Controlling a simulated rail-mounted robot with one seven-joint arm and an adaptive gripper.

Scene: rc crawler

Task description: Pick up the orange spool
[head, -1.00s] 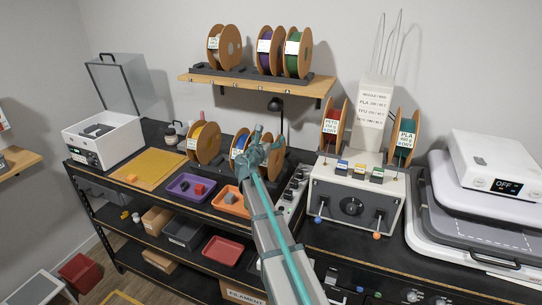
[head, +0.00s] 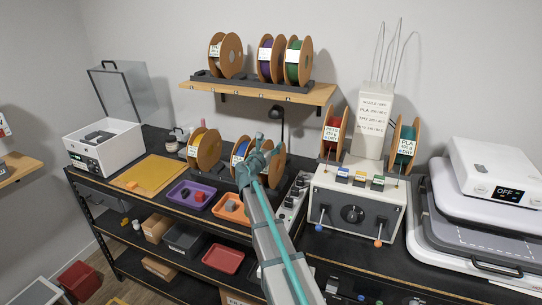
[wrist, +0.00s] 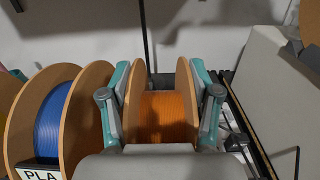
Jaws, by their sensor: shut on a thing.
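The orange spool (wrist: 162,115) has brown side discs and stands upright in the wrist view. My gripper (wrist: 160,80) is around it, with one teal-and-grey finger against each disc, shut on the spool. In the head view my gripper (head: 257,152) and arm cover most of the spool, and only part of a brown disc (head: 279,162) shows at the right. I cannot tell whether the spool is clear of its support.
A blue spool (wrist: 52,118) labelled PLA stands close to the left of my gripper. In the head view, a yellow spool (head: 205,148) is farther left. A grey control box (head: 352,205) stands to the right. A wooden shelf (head: 300,95) with several spools hangs above.

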